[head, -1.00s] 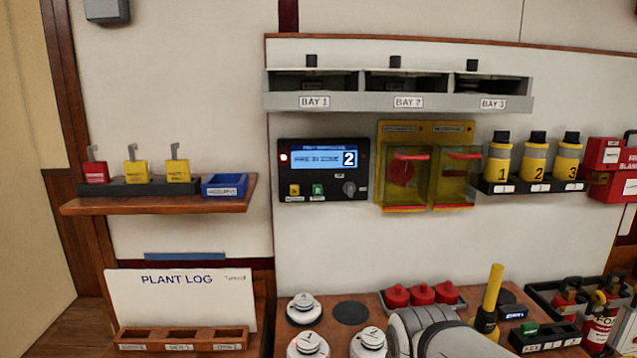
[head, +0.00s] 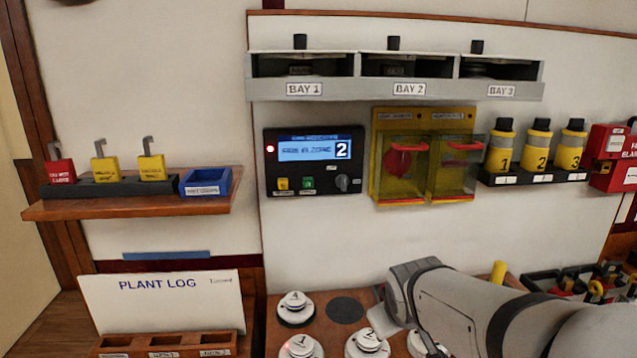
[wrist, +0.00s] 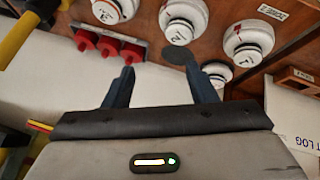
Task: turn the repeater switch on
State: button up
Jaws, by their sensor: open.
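A dark panel (head: 315,188) on the back wall carries a lit blue display with a large 2 and a red light at its left. A grey rotary knob (head: 342,183) sits at its lower right, beside a yellow and a green button. The small lettering is too blurred to read, so I cannot tell whether this knob is the repeater switch, nor its setting. My gripper (wrist: 160,68) is open and empty in the wrist view, above the bench. In the head view my arm is at the lower right, below the panel and apart from it.
Round white detectors (head: 296,308) stand on the wooden bench below. Yellow clear-fronted covers (head: 403,170) hang right of the panel, with yellow numbered cylinders (head: 536,152) beyond. A bay shelf (head: 392,92) juts out above. The wall directly below the panel is clear.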

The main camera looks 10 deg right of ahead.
jog(key=w+d+r+n+t+p, duration=0.25)
jog(key=w+r+n+t, duration=0.45)
jog(key=w, duration=0.6)
jog(key=n+t+y+p, duration=0.25)
jog(key=n+y, duration=0.55)
jog(key=n, duration=0.4)
send_near(346, 185)
jog(key=w, duration=0.1)
jog(key=p+x, duration=0.1)
jog(key=x, duration=0.7)
jog(key=shift+a+f, duration=0.1)
jog(key=shift+c, duration=0.4)
jog(key=c, duration=0.9)
jog(key=shift+f, duration=0.1)
